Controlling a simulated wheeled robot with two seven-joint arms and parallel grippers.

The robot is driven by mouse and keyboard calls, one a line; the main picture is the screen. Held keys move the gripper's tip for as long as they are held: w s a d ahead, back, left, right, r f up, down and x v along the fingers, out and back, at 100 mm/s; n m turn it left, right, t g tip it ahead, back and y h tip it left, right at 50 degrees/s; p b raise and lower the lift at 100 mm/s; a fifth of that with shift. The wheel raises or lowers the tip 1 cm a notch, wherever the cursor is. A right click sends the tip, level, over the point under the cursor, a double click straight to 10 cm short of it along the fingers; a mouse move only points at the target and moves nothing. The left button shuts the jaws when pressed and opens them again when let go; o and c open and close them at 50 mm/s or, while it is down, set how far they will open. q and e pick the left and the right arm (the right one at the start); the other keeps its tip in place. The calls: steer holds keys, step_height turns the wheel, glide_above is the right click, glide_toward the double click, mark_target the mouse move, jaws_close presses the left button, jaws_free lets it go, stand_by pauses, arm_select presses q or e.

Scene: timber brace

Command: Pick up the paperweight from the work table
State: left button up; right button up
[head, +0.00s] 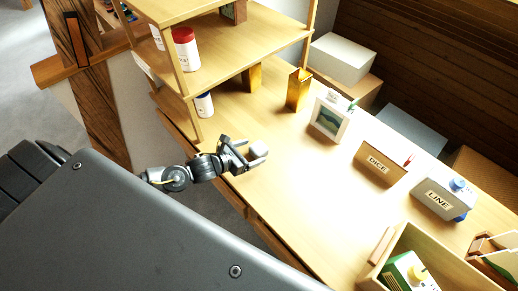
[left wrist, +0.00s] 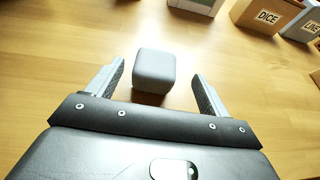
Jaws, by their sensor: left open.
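The paperweight looks like a small pale grey block with rounded edges (head: 258,149) on the work table (head: 300,190), near its left edge in the head view. In the left wrist view the paperweight (left wrist: 155,70) stands just ahead of and between the two fingertips. My left gripper (head: 246,158) is open around the near side of the block, with a gap on each side. In the left wrist view its fingers (left wrist: 158,80) are spread and hold nothing. My right gripper is not in view.
A wooden shelf (head: 215,70) with jars stands behind the gripper. A picture frame (head: 330,119), a DICE box (head: 380,164) and a LINE box (head: 440,197) stand along the far side. A wooden crate (head: 440,258) is at lower right. The table between is clear.

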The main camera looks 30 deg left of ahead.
mark_target(258, 147)
arm_select(q)
steer(key=shift+w+r+p, duration=0.1)
steer(key=shift+w+p, duration=0.2)
steer(key=shift+w, duration=0.1)
steer(key=p+x, duration=0.1)
steer(key=x, duration=0.2)
steer(key=shift+w, duration=0.35)
steer(key=shift+w+d+f, duration=0.15)
steer(key=shift+w+f, duration=0.15)
steer(key=shift+f, duration=0.05)
steer(key=shift+r, duration=0.1)
steer(key=c, duration=1.3)
